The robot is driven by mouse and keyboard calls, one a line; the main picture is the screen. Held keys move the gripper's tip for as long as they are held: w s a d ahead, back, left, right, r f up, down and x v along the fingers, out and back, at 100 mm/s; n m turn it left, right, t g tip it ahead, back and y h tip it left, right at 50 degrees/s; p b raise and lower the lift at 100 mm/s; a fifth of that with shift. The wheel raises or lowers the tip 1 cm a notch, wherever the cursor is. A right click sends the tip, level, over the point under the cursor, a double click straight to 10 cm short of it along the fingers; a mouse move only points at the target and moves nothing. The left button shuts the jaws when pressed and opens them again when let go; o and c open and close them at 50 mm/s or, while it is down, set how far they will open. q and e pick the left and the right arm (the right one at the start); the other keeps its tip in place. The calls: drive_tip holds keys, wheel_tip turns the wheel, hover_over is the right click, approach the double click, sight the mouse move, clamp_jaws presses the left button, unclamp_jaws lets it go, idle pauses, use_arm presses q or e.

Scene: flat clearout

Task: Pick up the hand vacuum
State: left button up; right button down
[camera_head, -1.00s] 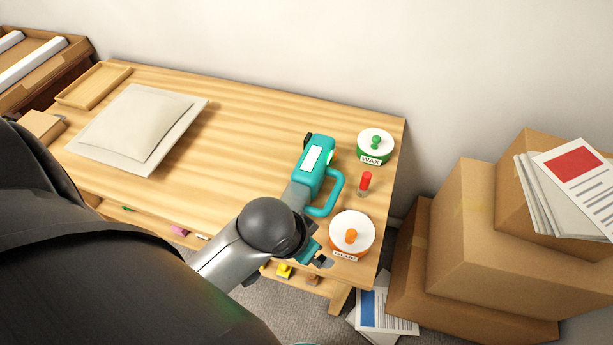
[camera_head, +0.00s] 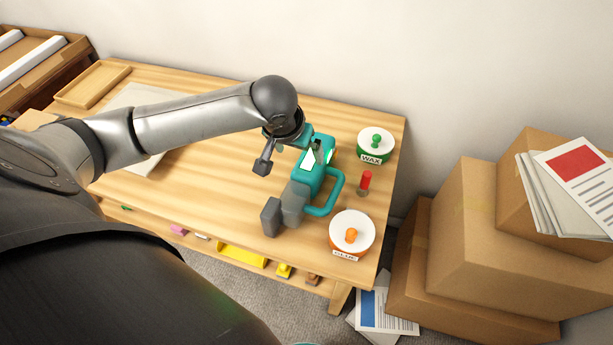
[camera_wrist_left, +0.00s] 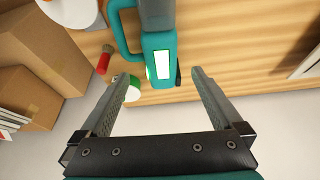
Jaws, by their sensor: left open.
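The hand vacuum (camera_head: 326,177) lies on the wooden table, with a teal body, a teal loop handle on its right and a grey nozzle toward the front edge. My left gripper (camera_head: 290,160) is open and empty at the vacuum's rear end, one finger overlapping the body in the head view. In the left wrist view, the vacuum (camera_wrist_left: 158,45) shows beyond and between the spread fingers of the left gripper (camera_wrist_left: 161,75). I cannot see the fingers touching it. My right gripper is not in view.
A green wax tin (camera_head: 374,148), a red-topped item (camera_head: 364,182) and an orange glue tin (camera_head: 352,232) stand right of the vacuum. A padded envelope (camera_head: 135,100) lies left, partly behind my arm. Cardboard boxes (camera_head: 475,245) stand beyond the table's right edge.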

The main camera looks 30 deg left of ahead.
sight(307, 168)
use_arm(q)
drive_tip(key=b+x, duration=0.2)
drive_tip(key=x, duration=0.6)
drive_tip(key=shift+b+x, duration=1)
drive_tip(key=shift+x, duration=1.6)
drive_tip(key=shift+s, duration=0.2)
clamp_jaws()
drive_tip(key=shift+w, duration=0.1)
